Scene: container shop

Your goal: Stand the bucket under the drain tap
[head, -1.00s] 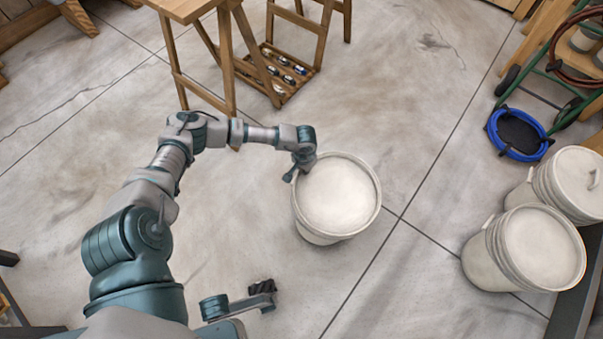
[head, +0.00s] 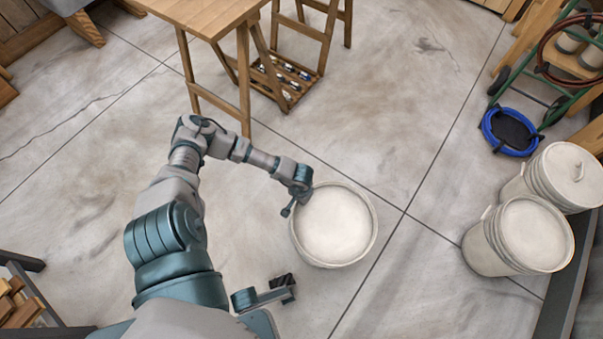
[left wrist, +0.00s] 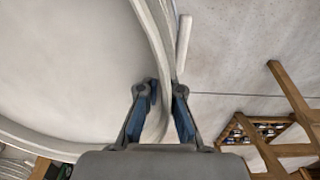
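A white round bucket (head: 335,225) is upright in the middle of the head view. I cannot tell whether its base touches the floor. My left gripper (head: 296,203) is at its left rim. In the left wrist view the bucket's rim (left wrist: 158,35) passes between the two fingers of my left gripper (left wrist: 162,92), one on each side, and they are closed on it. A pale tab (left wrist: 184,45) sticks out beside the rim.
Two white lidded buckets (head: 518,237) (head: 560,176) stand at the right beside a dark edge. A wooden table (head: 205,15) stands at the back left. The floor between is clear.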

